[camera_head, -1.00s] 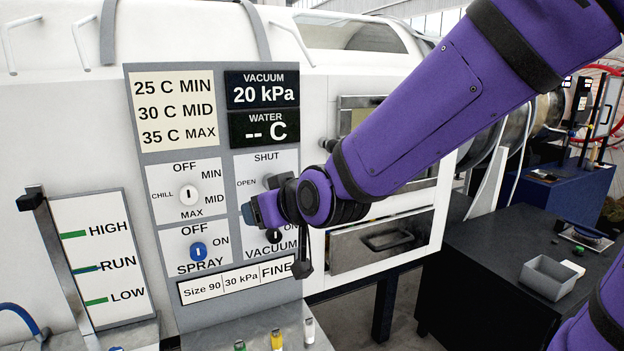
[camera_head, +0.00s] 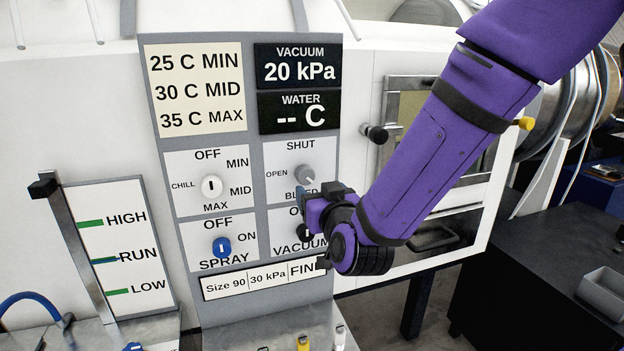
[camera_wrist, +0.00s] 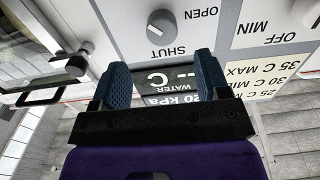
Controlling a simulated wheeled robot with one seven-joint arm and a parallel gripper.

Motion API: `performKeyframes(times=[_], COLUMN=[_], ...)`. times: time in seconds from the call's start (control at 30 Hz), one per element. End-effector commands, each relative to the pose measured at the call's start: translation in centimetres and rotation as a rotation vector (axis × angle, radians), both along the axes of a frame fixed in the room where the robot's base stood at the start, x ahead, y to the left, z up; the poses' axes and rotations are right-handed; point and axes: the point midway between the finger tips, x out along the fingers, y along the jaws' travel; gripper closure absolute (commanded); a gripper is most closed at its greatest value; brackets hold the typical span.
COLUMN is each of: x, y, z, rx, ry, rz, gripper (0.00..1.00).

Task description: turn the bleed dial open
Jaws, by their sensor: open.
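The bleed dial (camera_head: 304,175) is a round grey knob on the upright panel, with SHUT above it, OPEN to its left and the BLEED label partly hidden below. It also shows upside down in the wrist view (camera_wrist: 161,27), with a small pale mark on its face. I cannot tell its exact setting. My gripper (camera_wrist: 161,68) is open and empty. Its two blue fingers stand apart, with the dial beyond their tips and not between them. In the head view my gripper (camera_head: 303,193) is just below the dial and hides part of the BLEED label.
A dark vacuum knob (camera_head: 305,233), partly covered by my gripper, sits just below. The white chill knob (camera_head: 211,186) and blue spray knob (camera_head: 222,246) are to the left. A black door knob (camera_head: 375,134) juts out at the right.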

Motion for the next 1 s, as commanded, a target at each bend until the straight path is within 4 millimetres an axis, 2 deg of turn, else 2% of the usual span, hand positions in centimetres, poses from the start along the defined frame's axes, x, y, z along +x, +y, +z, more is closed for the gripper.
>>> performKeyframes(times=[0.2,0.4,0.6,0.83,0.87,1.0], x=[3.8,6.2,7.1,7.1,7.1,7.1], y=[1.1,1.8,2.1,2.1,2.1,2.1], z=[0.0,0.0,0.0,0.0,0.0,0.0], rx=[0.001,0.000,-0.001,-0.001,-0.001,-0.001], ry=[0.001,0.000,0.001,0.001,0.001,0.001], rz=[-0.001,0.001,0.001,0.001,0.001,0.001], gripper=[0.31,0.31,0.31,0.31,0.33,0.65])
